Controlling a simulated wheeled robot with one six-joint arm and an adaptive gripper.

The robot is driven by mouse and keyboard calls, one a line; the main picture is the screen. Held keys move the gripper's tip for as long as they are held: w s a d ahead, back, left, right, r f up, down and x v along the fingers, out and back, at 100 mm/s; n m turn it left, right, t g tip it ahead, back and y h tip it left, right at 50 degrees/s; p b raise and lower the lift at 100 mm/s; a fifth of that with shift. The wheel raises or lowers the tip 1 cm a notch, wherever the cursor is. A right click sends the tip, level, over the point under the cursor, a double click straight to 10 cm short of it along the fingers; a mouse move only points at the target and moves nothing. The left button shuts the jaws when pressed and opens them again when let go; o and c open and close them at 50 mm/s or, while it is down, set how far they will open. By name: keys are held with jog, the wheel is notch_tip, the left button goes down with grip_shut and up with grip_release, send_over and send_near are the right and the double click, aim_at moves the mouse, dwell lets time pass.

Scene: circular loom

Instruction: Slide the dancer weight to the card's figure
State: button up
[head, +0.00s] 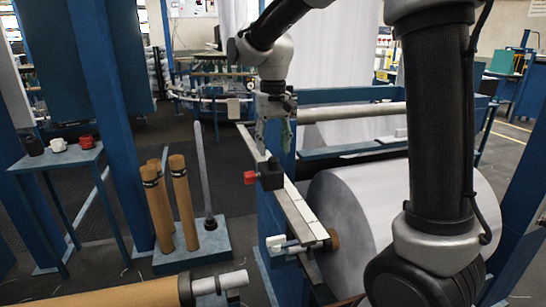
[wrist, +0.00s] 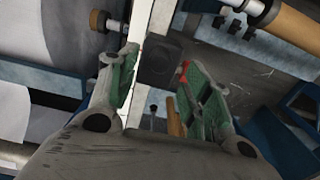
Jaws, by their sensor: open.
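The dancer weight is a black block (head: 271,176) with a red knob (head: 250,177) on its left side. It sits on a long bar (head: 295,210) with a pale, scale-like top. My gripper (head: 273,140) points down above and slightly behind the weight. In the wrist view my gripper (wrist: 158,62) is open, its green-padded fingers either side of the black block (wrist: 157,63). The red knob (wrist: 183,70) shows by the right fingertip. I cannot tell whether a finger touches it. I cannot make out a card or its figure.
A large white roll (head: 360,200) lies right of the bar, partly hidden by my arm. Brown tubes (head: 181,200) and a grey post (head: 204,175) stand on a blue base at left. A small blue table (head: 55,160) holds cups. A brown roll (head: 110,293) lies in front.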

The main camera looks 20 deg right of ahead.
notch_tip(320, 180, up, 7)
dwell(0.3)
dwell(2.0)
